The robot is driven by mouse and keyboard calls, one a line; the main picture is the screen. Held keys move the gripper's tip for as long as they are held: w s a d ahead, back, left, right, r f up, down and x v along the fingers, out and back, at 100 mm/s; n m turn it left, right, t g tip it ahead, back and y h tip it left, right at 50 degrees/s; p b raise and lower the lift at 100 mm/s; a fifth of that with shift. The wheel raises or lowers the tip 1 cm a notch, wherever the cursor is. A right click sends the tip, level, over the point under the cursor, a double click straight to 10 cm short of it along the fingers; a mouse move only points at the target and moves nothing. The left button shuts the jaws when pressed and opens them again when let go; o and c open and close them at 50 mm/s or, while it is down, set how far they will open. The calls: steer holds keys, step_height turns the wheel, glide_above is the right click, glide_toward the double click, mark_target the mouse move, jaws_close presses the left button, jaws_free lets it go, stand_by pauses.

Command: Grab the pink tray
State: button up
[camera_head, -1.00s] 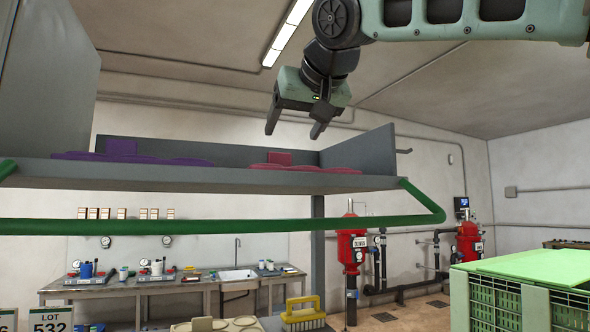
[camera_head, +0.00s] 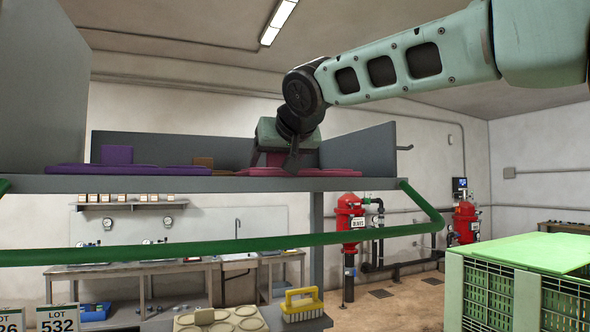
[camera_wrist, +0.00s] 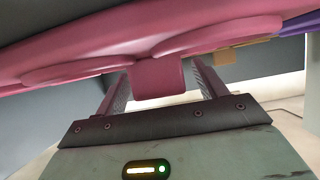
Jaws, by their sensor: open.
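The pink tray (camera_head: 345,172) lies on the grey shelf, toward its right end. It has flat round sections and an upright pink tab (camera_head: 277,158). In the wrist view, the pink tray (camera_wrist: 200,38) spans the top of the picture, and its tab (camera_wrist: 158,78) sits between my two fingers. My gripper (camera_head: 291,160) is low at the tray, beside the tab. Its fingers also show in the wrist view (camera_wrist: 163,92), spread apart with gaps on both sides of the tab. In the head view my gripper partly hides the tab and tray.
A purple tray (camera_head: 130,169) lies left on the same shelf (camera_head: 210,185), with a brown tab (camera_head: 203,162) between. Grey panels stand at the shelf's back and ends. A green rail (camera_head: 230,248) runs in front. A green crate (camera_head: 515,290) stands lower right.

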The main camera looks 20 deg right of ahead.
steer(key=c, duration=1.1)
steer(key=shift+r, duration=0.15)
